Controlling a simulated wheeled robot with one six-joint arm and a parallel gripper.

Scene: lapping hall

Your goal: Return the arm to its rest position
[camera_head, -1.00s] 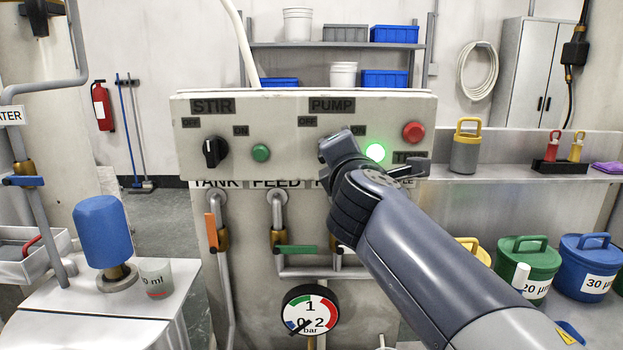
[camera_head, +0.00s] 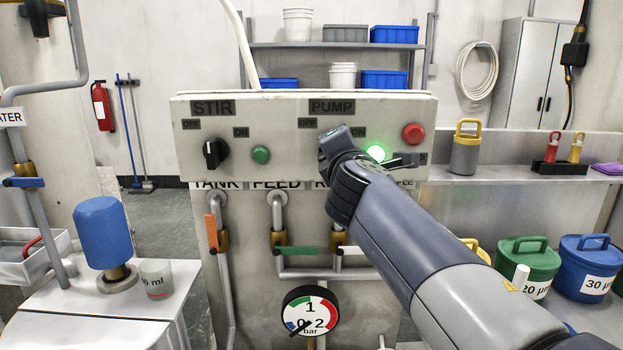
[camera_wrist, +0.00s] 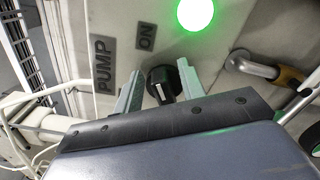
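My arm reaches up from the lower right to the control panel (camera_head: 285,160) in the head view. The arm's end covers the pump switch there, and the fingertips are hidden. In the wrist view my gripper (camera_wrist: 160,88) has its two pale fingers apart. The black pump knob (camera_wrist: 163,84) shows between them. I cannot tell whether either finger touches it. The green lamp (camera_head: 375,153) beside the pump switch is lit, and it glows at the top of the wrist view (camera_wrist: 194,13).
The panel also carries the stir knob (camera_head: 214,153), a green button (camera_head: 260,154) and a red button (camera_head: 413,133). Valve handles, pipes and a pressure gauge (camera_head: 310,310) sit below. A bench with lidded canisters (camera_head: 528,262) stands to the right. A blue motor (camera_head: 103,232) and beaker stand left.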

